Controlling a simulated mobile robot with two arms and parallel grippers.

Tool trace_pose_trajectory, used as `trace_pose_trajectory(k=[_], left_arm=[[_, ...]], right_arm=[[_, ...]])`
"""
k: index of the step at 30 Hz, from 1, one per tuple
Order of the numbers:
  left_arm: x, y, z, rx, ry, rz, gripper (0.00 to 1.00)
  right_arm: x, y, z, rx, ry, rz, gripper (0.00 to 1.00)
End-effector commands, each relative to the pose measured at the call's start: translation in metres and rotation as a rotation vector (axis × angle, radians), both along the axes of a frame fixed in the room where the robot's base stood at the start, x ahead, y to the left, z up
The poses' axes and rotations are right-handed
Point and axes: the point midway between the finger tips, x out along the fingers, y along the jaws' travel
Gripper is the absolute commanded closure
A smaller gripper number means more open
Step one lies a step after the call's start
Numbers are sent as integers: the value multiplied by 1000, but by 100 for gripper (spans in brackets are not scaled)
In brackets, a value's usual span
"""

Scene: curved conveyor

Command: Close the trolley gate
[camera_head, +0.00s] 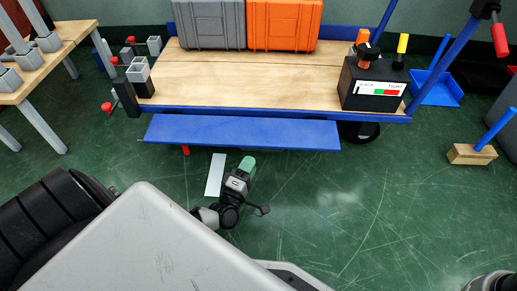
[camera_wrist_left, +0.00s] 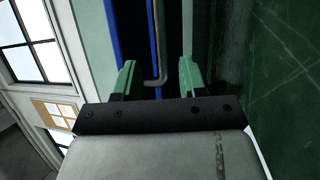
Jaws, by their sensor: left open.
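The trolley (camera_head: 200,75) has a wooden deck and a blue frame. Its gate, a long blue panel (camera_head: 240,132), extends along the near side of the deck, lowered outward. My left gripper (camera_head: 247,164), with green fingertips, is just in front of the panel's near edge, low and a little right of its middle. In the left wrist view the left gripper (camera_wrist_left: 158,80) is open. My right gripper is not in view.
A grey case (camera_head: 208,25) and an orange case (camera_head: 284,25) stand on the deck. A black box (camera_head: 372,85) with knobs sits at its right end. A wooden table (camera_head: 45,60) is at left, a broom (camera_head: 472,153) at right.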

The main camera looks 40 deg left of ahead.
Motion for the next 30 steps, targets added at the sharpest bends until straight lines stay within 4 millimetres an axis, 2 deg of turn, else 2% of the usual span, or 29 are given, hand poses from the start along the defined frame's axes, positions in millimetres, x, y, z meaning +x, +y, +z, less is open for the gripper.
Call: trace_pose_trajectory(k=[1,3,10,15,23,30], left_arm=[[11,2,-2,0,-5,-2,58],[24,3,1,1,-4,-2,58],[56,8,9,1,-2,-1,58],[65,10,13,0,1,-2,58],[66,10,14,1,1,-2,58],[66,10,13,1,1,-2,95]], right_arm=[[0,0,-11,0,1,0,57],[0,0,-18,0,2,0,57],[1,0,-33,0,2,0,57],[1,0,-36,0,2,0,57],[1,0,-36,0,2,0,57],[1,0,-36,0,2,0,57]])
